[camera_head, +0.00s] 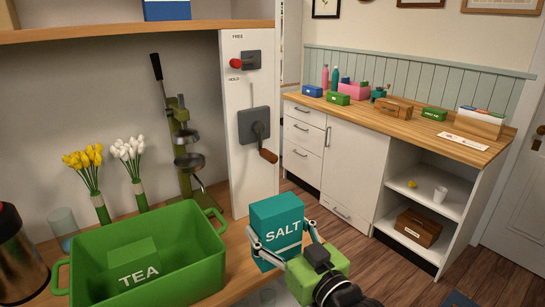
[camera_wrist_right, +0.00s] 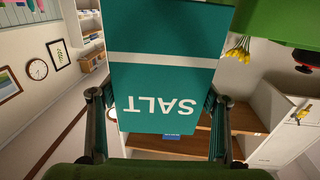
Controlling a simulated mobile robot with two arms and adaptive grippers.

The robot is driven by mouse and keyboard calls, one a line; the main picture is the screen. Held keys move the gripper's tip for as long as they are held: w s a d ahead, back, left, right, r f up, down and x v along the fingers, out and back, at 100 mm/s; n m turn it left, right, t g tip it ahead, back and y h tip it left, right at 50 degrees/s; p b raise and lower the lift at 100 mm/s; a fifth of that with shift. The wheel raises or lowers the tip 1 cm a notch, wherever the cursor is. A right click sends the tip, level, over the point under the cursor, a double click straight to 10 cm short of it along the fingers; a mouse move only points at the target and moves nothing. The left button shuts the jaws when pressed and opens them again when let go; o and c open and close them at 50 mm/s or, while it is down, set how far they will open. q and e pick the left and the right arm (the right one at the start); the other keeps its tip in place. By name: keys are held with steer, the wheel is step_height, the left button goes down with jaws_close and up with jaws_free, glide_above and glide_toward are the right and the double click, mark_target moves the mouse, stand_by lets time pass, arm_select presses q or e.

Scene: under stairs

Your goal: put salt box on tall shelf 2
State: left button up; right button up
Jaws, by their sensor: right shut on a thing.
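The teal salt box (camera_head: 277,222) is upright, with white SALT lettering facing the head camera. My right gripper (camera_head: 286,245) is shut on it, one finger on each side. In the right wrist view the salt box (camera_wrist_right: 165,75) fills the middle between the fingers, its lettering upside down. The shelving at the left has an upper wooden board (camera_head: 130,33) and a lower wooden board (camera_head: 236,262). The salt box is at the lower board's right edge; whether it touches the board is unclear. I cannot tell which board is shelf 2. My left gripper is not in view.
A green crate (camera_head: 205,277) with a green TEA box (camera_head: 136,265) stands on the lower board. Behind it are yellow flowers (camera_head: 84,165), white flowers (camera_head: 130,155) and a green press (camera_head: 183,150). A white panel with a crank (camera_head: 262,140) stands behind the salt box. Open floor lies right.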

steer(key=s+d+f+m+t+h, duration=0.1)
steer(key=s+d+f+m+h, duration=0.2)
steer(key=s+d, duration=0.6)
steer(key=s+d+f+m+t+h, duration=0.1)
steer(key=s+d+f+m+h, duration=0.2)
steer(key=s+d+f+h, duration=0.3)
steer(key=shift+s+d+f, duration=0.65)
steer(key=shift+s+d, duration=1.1)
steer(key=shift+s, duration=0.75)
